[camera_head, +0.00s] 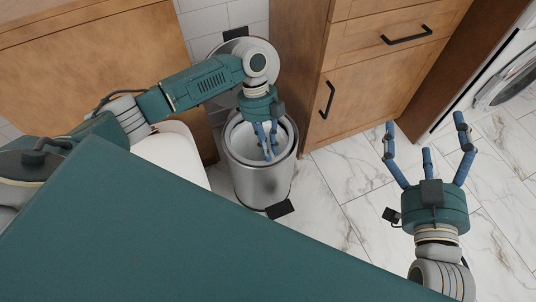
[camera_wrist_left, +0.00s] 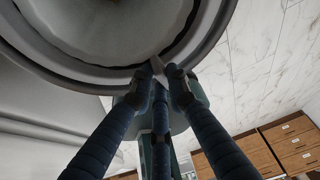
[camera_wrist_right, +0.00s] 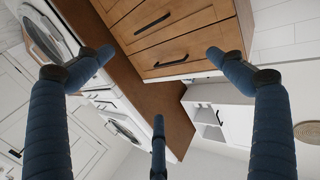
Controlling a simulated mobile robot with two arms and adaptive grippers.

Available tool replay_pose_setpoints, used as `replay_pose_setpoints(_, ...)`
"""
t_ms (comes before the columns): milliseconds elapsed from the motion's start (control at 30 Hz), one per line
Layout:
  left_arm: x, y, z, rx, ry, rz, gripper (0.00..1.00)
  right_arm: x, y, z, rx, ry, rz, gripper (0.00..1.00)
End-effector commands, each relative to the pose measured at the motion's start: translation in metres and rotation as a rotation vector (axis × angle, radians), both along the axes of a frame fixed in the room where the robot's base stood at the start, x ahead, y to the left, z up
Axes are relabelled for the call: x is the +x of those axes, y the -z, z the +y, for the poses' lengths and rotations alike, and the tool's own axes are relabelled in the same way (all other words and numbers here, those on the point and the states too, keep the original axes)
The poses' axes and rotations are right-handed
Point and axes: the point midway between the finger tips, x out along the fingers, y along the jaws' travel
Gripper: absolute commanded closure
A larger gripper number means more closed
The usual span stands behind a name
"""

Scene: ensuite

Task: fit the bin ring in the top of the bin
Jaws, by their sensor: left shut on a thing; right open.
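The bin (camera_head: 262,185) is a brushed-metal cylinder standing upright on the floor, its round lid (camera_head: 222,50) raised behind it. A grey bin ring (camera_head: 236,155) shows at the bin's mouth, partly covered by my gripper. My left gripper (camera_head: 268,152) points down at the mouth, its fingers closed on the ring's edge. The left wrist view shows the fingertips (camera_wrist_left: 160,68) together at curved grey rims (camera_wrist_left: 215,30). I cannot tell whether the ring is fully seated or level. My right gripper (camera_head: 428,150) is open and empty, well right of the bin.
A wooden cabinet (camera_head: 370,80) with black handles stands close to the bin's right. A wooden panel (camera_head: 100,70) and a white rounded fixture (camera_head: 172,155) are on the left. A black pedal (camera_head: 280,209) sticks out at the bin's foot. Marble floor (camera_head: 345,195) is clear at right.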

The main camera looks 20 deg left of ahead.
Motion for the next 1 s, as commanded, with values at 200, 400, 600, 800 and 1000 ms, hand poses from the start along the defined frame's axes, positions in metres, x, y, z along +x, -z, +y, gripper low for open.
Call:
replay_pose_setpoints(200, -0.001, 0.024, 0.0, 0.0, -0.001, 0.003, 1.0, 0.0, -0.037, 0.005, 0.044, -0.011, -0.168, 0.06)
replay_pose_setpoints(400, -0.001, 0.034, 0.0, -0.001, 0.0, 0.001, 1.0, -0.004, -0.061, 0.007, 0.069, -0.016, -0.263, 0.06)
replay_pose_setpoints(600, 0.0, 0.033, 0.0, -0.001, 0.0, 0.001, 1.0, -0.004, -0.062, 0.007, 0.07, -0.016, -0.268, 0.06)
replay_pose_setpoints(800, 0.0, 0.036, 0.0, -0.001, 0.0, 0.001, 1.0, -0.005, -0.065, 0.007, 0.074, -0.016, -0.28, 0.06)
replay_pose_setpoints(1000, 0.0, 0.035, 0.0, 0.0, 0.0, 0.0, 0.77, -0.005, -0.065, 0.007, 0.074, -0.016, -0.281, 0.06)
